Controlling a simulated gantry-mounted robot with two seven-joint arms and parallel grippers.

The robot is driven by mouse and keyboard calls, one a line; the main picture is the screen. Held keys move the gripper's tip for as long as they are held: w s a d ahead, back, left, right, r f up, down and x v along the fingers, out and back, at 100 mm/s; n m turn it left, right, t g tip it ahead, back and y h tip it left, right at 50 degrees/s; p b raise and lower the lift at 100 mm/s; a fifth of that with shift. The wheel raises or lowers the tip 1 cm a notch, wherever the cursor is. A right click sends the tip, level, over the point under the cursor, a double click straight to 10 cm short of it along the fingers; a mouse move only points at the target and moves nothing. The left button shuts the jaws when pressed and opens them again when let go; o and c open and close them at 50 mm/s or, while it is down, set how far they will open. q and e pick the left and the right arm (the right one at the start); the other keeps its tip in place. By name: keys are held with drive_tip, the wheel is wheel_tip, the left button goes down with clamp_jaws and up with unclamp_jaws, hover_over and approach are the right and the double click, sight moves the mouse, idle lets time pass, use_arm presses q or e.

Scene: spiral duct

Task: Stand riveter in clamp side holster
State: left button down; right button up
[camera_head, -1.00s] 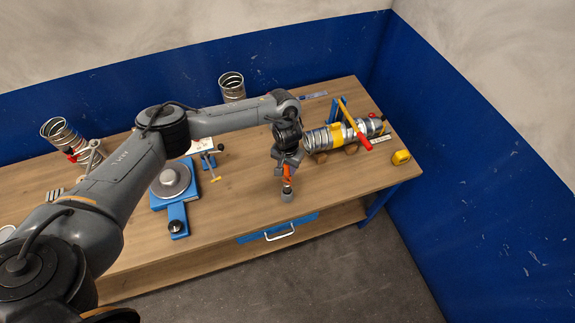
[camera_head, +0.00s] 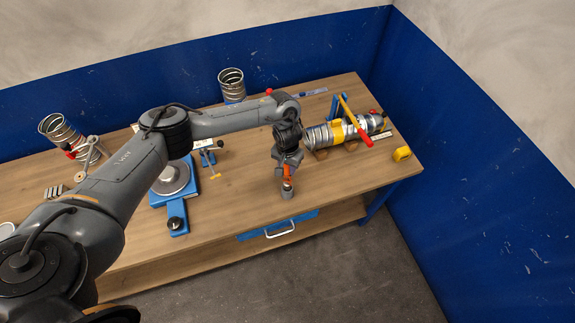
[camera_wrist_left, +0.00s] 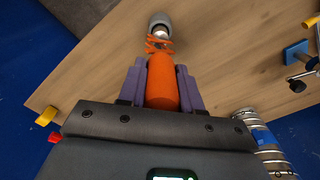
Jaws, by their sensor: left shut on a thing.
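My left gripper (camera_head: 287,170) is shut on the orange riveter (camera_head: 288,182) near the front edge of the bench. In the left wrist view the purple-grey fingers (camera_wrist_left: 161,85) close on both sides of the orange body (camera_wrist_left: 161,88). The riveter points down, with its silver nose end at a grey round cup (camera_head: 287,194). The cup also shows in the left wrist view (camera_wrist_left: 159,20). I cannot tell whether the nose is inside the cup or just above it. My right gripper is not in view.
A spiral duct (camera_head: 316,137) lies at the right with a yellow band and red-handled lever. A yellow tape measure (camera_head: 402,153) sits near the right edge. A blue turntable fixture (camera_head: 178,212) stands left. Open bench lies between it and the cup.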

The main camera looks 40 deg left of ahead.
use_arm(q)
drive_tip(key=shift+f, duration=0.5)
drive_tip(key=c, duration=0.7)
unclamp_jaws()
drive_tip(key=shift+r, duration=0.1)
drive_tip(key=shift+r, duration=0.25)
wheel_tip(320, 180, up, 6)
drive_tip(key=shift+w+f+b, duration=0.1)
drive_tip(key=shift+f+b, duration=0.15)
drive_tip(key=shift+b, duration=0.15)
wheel_tip(320, 180, up, 4)
drive_tip(key=shift+f+p, duration=0.2)
drive_tip(key=shift+p, duration=0.55)
drive_tip(key=shift+r, duration=0.55)
